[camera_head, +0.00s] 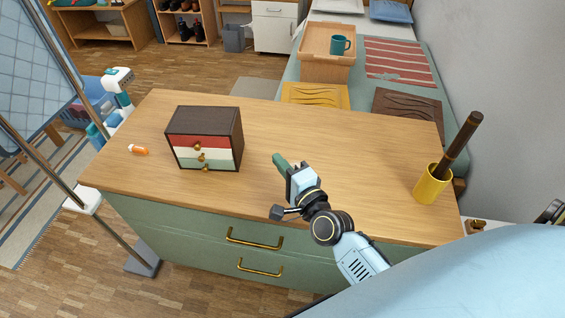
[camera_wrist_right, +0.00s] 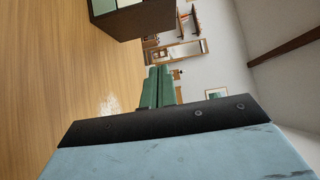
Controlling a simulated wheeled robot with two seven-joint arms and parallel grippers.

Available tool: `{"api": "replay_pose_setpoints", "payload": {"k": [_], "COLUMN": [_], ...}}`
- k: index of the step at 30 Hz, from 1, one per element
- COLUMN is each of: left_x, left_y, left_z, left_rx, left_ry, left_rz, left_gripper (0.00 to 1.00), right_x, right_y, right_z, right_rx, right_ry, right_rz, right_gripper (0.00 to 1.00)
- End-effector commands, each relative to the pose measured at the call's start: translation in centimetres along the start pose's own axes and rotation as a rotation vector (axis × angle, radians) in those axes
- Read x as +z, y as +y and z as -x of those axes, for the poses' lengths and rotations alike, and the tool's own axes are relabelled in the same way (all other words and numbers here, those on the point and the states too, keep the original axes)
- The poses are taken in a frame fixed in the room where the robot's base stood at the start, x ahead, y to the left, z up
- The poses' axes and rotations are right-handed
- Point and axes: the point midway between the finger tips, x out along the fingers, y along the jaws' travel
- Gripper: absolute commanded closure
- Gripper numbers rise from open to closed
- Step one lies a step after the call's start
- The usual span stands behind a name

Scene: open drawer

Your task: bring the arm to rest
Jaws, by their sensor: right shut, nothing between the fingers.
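My right gripper (camera_head: 279,160) is over the middle of the wooden counter top, to the right of a small drawer box. Its green fingers are together with nothing between them, and they also show in the right wrist view (camera_wrist_right: 157,88). The drawer box (camera_head: 206,126) is dark brown with red, cream and green drawer fronts and gold knobs. The green drawer (camera_head: 210,161) at the bottom looks closed or nearly so. The box's corner shows at the top of the right wrist view (camera_wrist_right: 132,20). My left gripper is out of the head view.
An orange bottle (camera_head: 138,150) lies left of the box. The wooden counter (camera_head: 330,130) is clear between the box and the cup. A tray with a teal mug (camera_head: 340,45) is behind.

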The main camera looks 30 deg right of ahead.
Motion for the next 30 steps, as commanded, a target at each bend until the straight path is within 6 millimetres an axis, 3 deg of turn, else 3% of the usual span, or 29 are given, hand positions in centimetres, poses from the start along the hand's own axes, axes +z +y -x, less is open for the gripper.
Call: {"api": "replay_pose_setpoints", "payload": {"k": [10, 16, 22, 30], "left_x": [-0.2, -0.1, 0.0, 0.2], "left_y": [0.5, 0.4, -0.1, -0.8], "left_z": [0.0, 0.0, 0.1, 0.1], "left_rx": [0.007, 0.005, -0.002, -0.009], "left_ry": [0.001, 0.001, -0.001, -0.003], "left_rz": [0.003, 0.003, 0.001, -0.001], "left_gripper": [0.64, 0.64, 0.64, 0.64], "right_x": [0.3, 3.4, 6.2, 5.1], "right_y": [0.0, 0.9, 3.2, 5.4], "right_z": [0.7, 2.5, 7.4, 15.3], "right_rx": [0.008, 0.128, 0.348, 0.643], "right_ry": [-0.012, -0.18, -0.455, -0.761], "right_rz": [0.015, 0.256, 0.691, 1.144], "right_gripper": [1.0, 1.0, 1.0, 1.0]}}
